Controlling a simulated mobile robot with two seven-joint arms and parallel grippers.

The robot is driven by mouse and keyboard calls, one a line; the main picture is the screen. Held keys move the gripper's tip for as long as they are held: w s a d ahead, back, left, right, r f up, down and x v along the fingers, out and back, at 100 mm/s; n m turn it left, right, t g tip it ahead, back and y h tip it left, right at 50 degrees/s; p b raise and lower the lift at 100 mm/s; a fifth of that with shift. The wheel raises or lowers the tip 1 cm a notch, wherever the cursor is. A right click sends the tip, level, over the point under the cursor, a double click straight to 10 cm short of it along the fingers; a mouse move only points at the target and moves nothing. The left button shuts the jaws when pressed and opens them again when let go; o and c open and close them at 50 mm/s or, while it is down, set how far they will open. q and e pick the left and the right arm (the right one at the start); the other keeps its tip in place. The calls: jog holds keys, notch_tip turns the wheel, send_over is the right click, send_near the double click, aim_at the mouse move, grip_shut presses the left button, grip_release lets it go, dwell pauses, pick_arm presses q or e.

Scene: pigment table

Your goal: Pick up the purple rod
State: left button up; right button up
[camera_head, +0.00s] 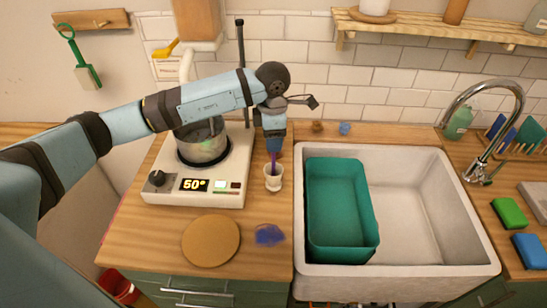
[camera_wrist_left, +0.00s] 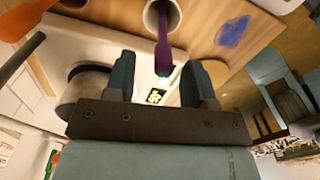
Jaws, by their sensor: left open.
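The purple rod (camera_head: 274,160) stands roughly upright in a small white cup (camera_head: 273,180) on the wooden counter, right of the hotplate. In the left wrist view the rod (camera_wrist_left: 164,52) rises out of the cup (camera_wrist_left: 150,18), and its upper end is seen between my two fingers. My left gripper (camera_head: 274,146) is open and points down right over the cup. In the wrist view the gripper (camera_wrist_left: 158,72) shows a gap on both sides of the rod. My right gripper is not in view.
A hotplate (camera_head: 160,194) reading 50° carries a metal pot (camera_head: 202,146) left of the cup. A round cork mat (camera_head: 211,241) and a blue-purple patch (camera_head: 269,235) lie in front. The sink (camera_head: 420,262) with a green tub (camera_head: 342,250) is to the right.

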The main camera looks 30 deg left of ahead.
aim_at(273, 164)
pick_arm(q)
notch_tip(273, 164, down, 4)
jog(key=shift+s+d+p, duration=0.15)
jog(key=shift+p, duration=0.3)
grip_shut()
